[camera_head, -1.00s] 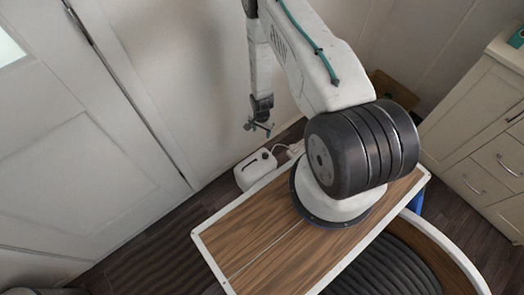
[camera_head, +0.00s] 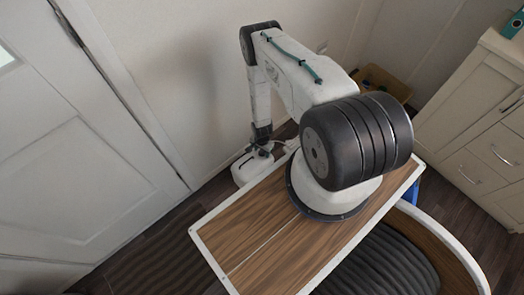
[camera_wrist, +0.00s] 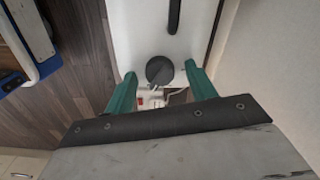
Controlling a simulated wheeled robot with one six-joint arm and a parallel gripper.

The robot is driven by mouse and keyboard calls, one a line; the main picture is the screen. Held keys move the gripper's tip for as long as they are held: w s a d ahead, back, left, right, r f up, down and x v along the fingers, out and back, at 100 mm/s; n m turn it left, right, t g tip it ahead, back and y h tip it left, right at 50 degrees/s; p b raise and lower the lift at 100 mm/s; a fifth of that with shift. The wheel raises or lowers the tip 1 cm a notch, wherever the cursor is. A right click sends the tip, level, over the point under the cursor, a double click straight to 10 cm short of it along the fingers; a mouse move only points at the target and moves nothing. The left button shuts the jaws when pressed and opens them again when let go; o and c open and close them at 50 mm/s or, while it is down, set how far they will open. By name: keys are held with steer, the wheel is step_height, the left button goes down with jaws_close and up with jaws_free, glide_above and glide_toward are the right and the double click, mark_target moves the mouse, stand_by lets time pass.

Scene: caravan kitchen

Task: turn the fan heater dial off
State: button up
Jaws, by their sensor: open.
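The fan heater (camera_head: 243,174) is a white box on the floor against the wall, partly hidden by my arm in the head view. The wrist view shows its white top (camera_wrist: 140,38) with a dark handle at the upper edge. The round dark dial (camera_wrist: 159,70) sits near the end of that top. My gripper (camera_wrist: 161,69) is open, its two teal fingers on either side of the dial with a gap on each side. I cannot tell how far above the dial the fingertips are. In the head view my gripper (camera_head: 262,149) is just over the heater.
The wall (camera_wrist: 252,60) runs close along the heater's right side in the wrist view. A white cable and a small red part (camera_wrist: 140,101) show beyond the dial. A white drawer cabinet (camera_head: 475,130) and a brown box (camera_head: 385,82) stand at the right. Dark floor is open at the left.

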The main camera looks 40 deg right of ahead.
steer(key=c, duration=1)
steer(key=n, duration=0.4)
steer(key=shift+n, duration=0.4)
steer(key=n, duration=1.2)
steer(key=shift+n, duration=0.3)
steer(key=n, duration=0.6)
steer(key=shift+n, duration=0.4)
